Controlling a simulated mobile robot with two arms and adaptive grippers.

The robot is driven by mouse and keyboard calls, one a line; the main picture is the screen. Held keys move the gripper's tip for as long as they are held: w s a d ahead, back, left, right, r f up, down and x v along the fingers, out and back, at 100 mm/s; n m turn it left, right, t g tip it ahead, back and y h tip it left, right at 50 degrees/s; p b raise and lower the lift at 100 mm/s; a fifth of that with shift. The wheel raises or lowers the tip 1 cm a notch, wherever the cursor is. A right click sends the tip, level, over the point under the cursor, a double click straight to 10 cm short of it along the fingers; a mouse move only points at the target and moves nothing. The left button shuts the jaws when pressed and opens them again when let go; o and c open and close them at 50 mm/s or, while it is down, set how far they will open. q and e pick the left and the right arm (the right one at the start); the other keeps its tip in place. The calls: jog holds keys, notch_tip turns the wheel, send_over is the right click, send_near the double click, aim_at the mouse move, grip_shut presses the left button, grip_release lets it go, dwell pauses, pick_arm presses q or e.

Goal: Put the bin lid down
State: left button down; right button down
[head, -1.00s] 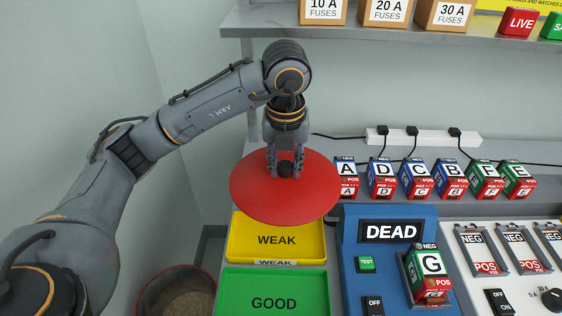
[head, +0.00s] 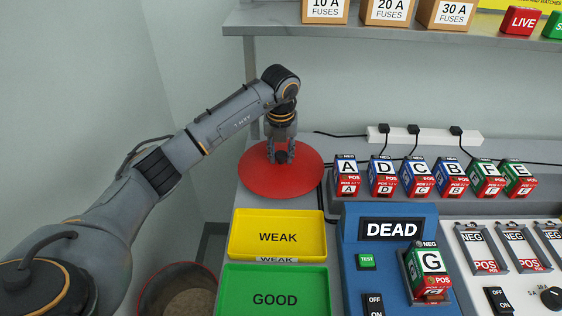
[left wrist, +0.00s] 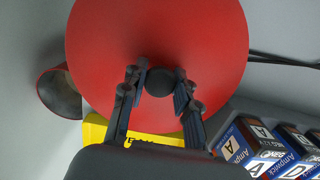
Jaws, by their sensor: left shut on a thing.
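The bin lid (head: 262,179) is a round red disc with a dark knob at its centre. In the head view it is at the far left end of the bench, behind the yellow tray. My left gripper (head: 281,157) is over its middle, shut on the knob. The left wrist view shows the lid (left wrist: 110,50) with the knob (left wrist: 159,82) between the two fingers. I cannot tell whether the lid touches the bench top. The open bin (head: 177,291) stands on the floor at the lower left. My right gripper does not show.
A yellow WEAK tray (head: 240,237) and a green GOOD tray (head: 235,300) lie in front of the lid. Right of it stand several lettered batteries (head: 383,178), a blue tester (head: 352,230) holding battery G (head: 431,262), and a white power strip (head: 424,136). A shelf (head: 300,22) runs above.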

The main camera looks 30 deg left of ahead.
aim_at(281, 163)
pick_arm(q)
jog(key=shift+f, duration=1.5)
jog(key=c, duration=1)
grip_release()
jog(key=shift+f, duration=0.1)
jog(key=shift+s+d+r, duration=0.1)
jog(key=shift+s+r, duration=0.05)
jog(key=shift+r, duration=1.15)
jog(key=shift+s+d+r, duration=0.1)
jog(key=shift+s+r, duration=0.05)
jog(key=shift+r, duration=1.1)
jog(key=shift+s+r, duration=0.15)
jog(key=shift+r, duration=1.15)
